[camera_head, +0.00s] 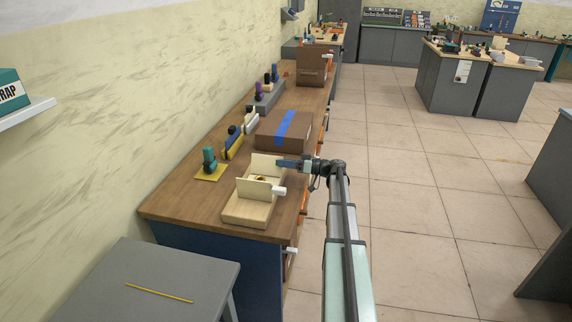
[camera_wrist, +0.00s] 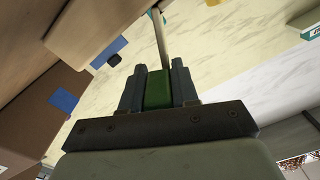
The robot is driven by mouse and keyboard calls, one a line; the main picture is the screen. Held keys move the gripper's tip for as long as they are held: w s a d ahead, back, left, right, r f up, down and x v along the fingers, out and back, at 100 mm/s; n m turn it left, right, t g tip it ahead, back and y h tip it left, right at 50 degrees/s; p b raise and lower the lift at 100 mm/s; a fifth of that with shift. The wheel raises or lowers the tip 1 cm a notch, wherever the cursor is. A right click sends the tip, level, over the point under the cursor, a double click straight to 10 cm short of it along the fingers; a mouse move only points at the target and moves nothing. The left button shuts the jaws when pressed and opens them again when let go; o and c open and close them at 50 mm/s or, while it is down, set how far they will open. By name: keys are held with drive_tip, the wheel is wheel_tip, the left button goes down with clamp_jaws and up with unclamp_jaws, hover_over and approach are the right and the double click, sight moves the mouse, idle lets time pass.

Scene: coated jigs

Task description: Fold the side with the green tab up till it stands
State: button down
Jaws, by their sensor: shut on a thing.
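A pale wooden jig (camera_head: 246,211) lies on the bench near its front end. It has two pale panels standing up from it, a far panel (camera_head: 263,160) and a near panel (camera_head: 250,187). My gripper (camera_head: 281,162) is at the right end of the far panel. In the wrist view, my gripper (camera_wrist: 158,88) is shut on the green tab (camera_wrist: 158,90), which sits between both fingers. A thin pale panel (camera_wrist: 161,40), seen nearly edge-on, runs away from the tab. In the head view the tab is hidden by the gripper. The far panel looks about upright; its exact angle is unclear.
A brown box with blue tape (camera_head: 275,133) stands just behind the jig. A white cylinder (camera_head: 279,191) is at the jig's right side. A teal-handled tool (camera_head: 209,160) on a yellow plate and several other tools line the wall side. Open floor lies right.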

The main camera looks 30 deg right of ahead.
drive_tip(key=n, duration=0.1)
drive_tip(key=s+a+n, duration=0.1)
drive_tip(key=n, duration=0.1)
drive_tip(key=r+n, duration=0.1)
drive_tip(key=shift+s+a+n, duration=0.3)
drive_tip(key=shift+n, duration=0.1)
drive_tip(key=c, duration=0.9)
unclamp_jaws()
drive_tip(key=v, duration=1.3)
drive_tip(key=shift+s+d, duration=0.25)
drive_tip(key=shift+s, duration=0.05)
